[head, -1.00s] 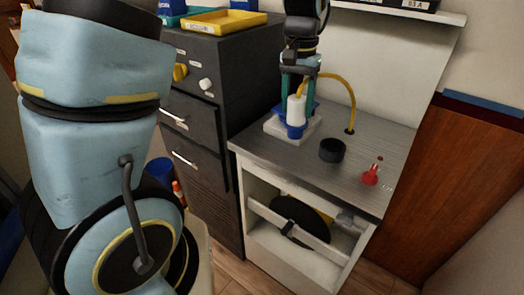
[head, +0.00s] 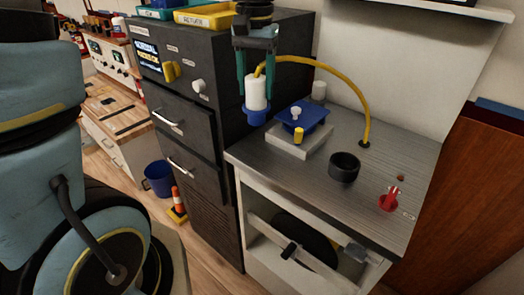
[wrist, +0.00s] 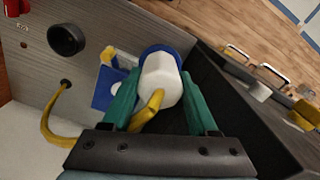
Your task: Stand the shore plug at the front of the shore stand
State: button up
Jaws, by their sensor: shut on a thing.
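The shore plug (head: 257,92), white with a blue collar at its lower end, hangs upright in my gripper (head: 256,80), whose teal fingers are shut on its sides. A yellow cable arches from its top to a hole in the grey worktop of the white stand (head: 400,220), seemingly the shore stand. The plug is left of a blue socket (head: 312,130) on a pale block, apart from it and near the dark cabinet. The wrist view shows the plug (wrist: 160,78) between both fingers (wrist: 160,95); its collar is partly hidden behind the white body.
A black round cup (head: 344,167) and a red switch-like part (head: 389,199) stand on the worktop. The dark drawer cabinet (head: 215,130) rises close on the left. The worktop's front strip looks bare.

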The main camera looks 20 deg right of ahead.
aim_at(255, 122)
notch_tip(255, 122, down, 5)
jog(key=shift+w+a+f+p, duration=0.1)
jog(key=shift+w+a+p, duration=0.05)
jog(key=shift+p, duration=0.3)
jog(key=shift+f, duration=2.15)
jog(key=shift+f, duration=0.15)
jog(key=o, duration=1.3)
jog(key=shift+c, duration=0.2)
notch_tip(255, 122, up, 12)
jog(key=shift+r+b, duration=0.15)
jog(key=shift+b, duration=0.2)
